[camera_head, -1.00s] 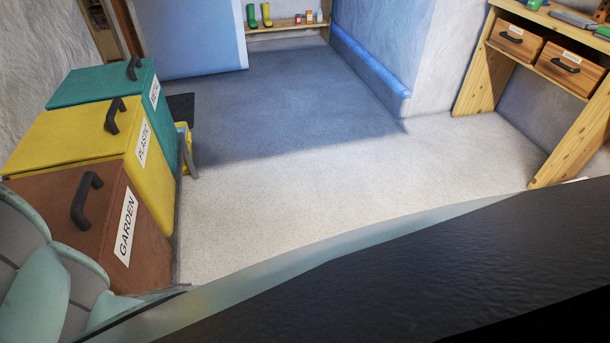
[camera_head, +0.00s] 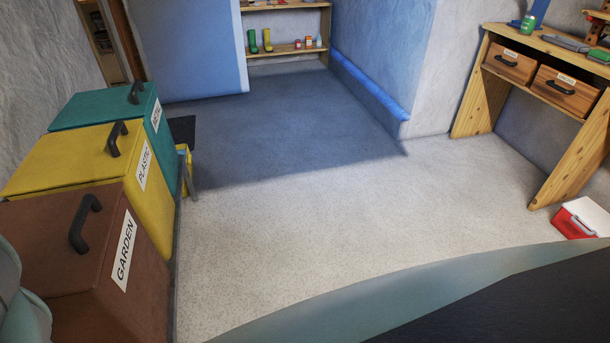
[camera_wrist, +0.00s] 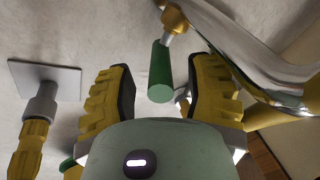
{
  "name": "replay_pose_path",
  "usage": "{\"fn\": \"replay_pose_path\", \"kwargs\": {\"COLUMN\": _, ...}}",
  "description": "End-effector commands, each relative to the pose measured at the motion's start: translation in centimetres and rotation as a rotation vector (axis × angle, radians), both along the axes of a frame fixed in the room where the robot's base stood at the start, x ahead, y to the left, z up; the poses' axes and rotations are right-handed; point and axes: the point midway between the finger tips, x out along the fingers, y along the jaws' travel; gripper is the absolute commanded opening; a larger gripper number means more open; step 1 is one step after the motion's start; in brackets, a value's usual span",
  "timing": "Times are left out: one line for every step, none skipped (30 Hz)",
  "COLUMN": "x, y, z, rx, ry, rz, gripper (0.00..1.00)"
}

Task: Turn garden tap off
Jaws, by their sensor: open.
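In the wrist view, a green cylindrical handle (camera_wrist: 160,72) hangs from a brass and silver fitting (camera_wrist: 174,20) at the top. My gripper (camera_wrist: 160,90) is open, with its yellow, dark-padded fingers on either side of the green handle. Gaps show on both sides, and I see no contact. A brass valve fitting (camera_wrist: 32,140) with a grey stem and a square wall plate (camera_wrist: 44,78) is at the left. No label shows on the handle, so I cannot tell which tap it belongs to. Neither tap nor gripper shows in the head view.
A shiny metal pipe (camera_wrist: 262,68) runs close to the right finger. In the head view, brown (camera_head: 50,240), yellow (camera_head: 75,160) and teal (camera_head: 100,107) bins line the left. A wooden workbench (camera_head: 478,98) and red-white box (camera_head: 582,218) are right. The middle floor is clear.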

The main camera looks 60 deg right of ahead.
Motion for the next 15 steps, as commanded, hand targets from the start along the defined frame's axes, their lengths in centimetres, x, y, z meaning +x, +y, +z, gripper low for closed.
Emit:
{"fn": "replay_pose_path", "kwargs": {"x": 0.05, "y": 0.35, "z": -0.03, "rx": 0.0, "ry": 0.001, "rz": 0.002, "gripper": 0.52}}
{"fn": "replay_pose_path", "kwargs": {"x": 0.1, "y": 0.46, "z": -0.02, "rx": 0.0, "ry": 0.001, "rz": 0.002, "gripper": 0.52}}
{"fn": "replay_pose_path", "kwargs": {"x": 0.13, "y": 0.58, "z": -0.02, "rx": -0.001, "ry": 0.001, "rz": 0.002, "gripper": 0.52}}
{"fn": "replay_pose_path", "kwargs": {"x": 0.16, "y": 0.65, "z": -0.01, "rx": 0.0, "ry": 0.001, "rz": 0.002, "gripper": 0.52}}
{"fn": "replay_pose_path", "kwargs": {"x": 0.17, "y": 0.7, "z": -0.01, "rx": 0.0, "ry": 0.001, "rz": 0.002, "gripper": 0.52}}
{"fn": "replay_pose_path", "kwargs": {"x": 0.18, "y": 0.74, "z": 0.0, "rx": 0.0, "ry": 0.001, "rz": 0.002, "gripper": 0.52}}
{"fn": "replay_pose_path", "kwargs": {"x": 0.18, "y": 0.76, "z": 0.01, "rx": 0.0, "ry": 0.001, "rz": 0.002, "gripper": 0.52}}
{"fn": "replay_pose_path", "kwargs": {"x": 0.18, "y": 0.76, "z": 0.01, "rx": 0.0, "ry": 0.001, "rz": 0.002, "gripper": 0.52}}
{"fn": "replay_pose_path", "kwargs": {"x": 0.18, "y": 0.76, "z": 0.01, "rx": 0.0, "ry": 0.001, "rz": 0.003, "gripper": 0.52}}
{"fn": "replay_pose_path", "kwargs": {"x": 0.18, "y": 0.75, "z": 0.01, "rx": 0.0, "ry": 0.001, "rz": 0.002, "gripper": 0.52}}
{"fn": "replay_pose_path", "kwargs": {"x": 0.17, "y": 0.74, "z": 0.01, "rx": 0.0, "ry": 0.001, "rz": 0.003, "gripper": 0.52}}
{"fn": "replay_pose_path", "kwargs": {"x": 0.17, "y": 0.73, "z": 0.01, "rx": 0.0, "ry": 0.001, "rz": 0.003, "gripper": 0.52}}
{"fn": "replay_pose_path", "kwargs": {"x": 0.17, "y": 0.73, "z": 0.01, "rx": 0.0, "ry": 0.001, "rz": 0.002, "gripper": 0.52}}
{"fn": "replay_pose_path", "kwargs": {"x": 0.17, "y": 0.73, "z": 0.01, "rx": 0.0, "ry": 0.001, "rz": 0.002, "gripper": 0.55}}
{"fn": "replay_pose_path", "kwargs": {"x": 0.17, "y": 0.73, "z": 0.01, "rx": 0.0, "ry": 0.001, "rz": 0.002, "gripper": 0.51}}
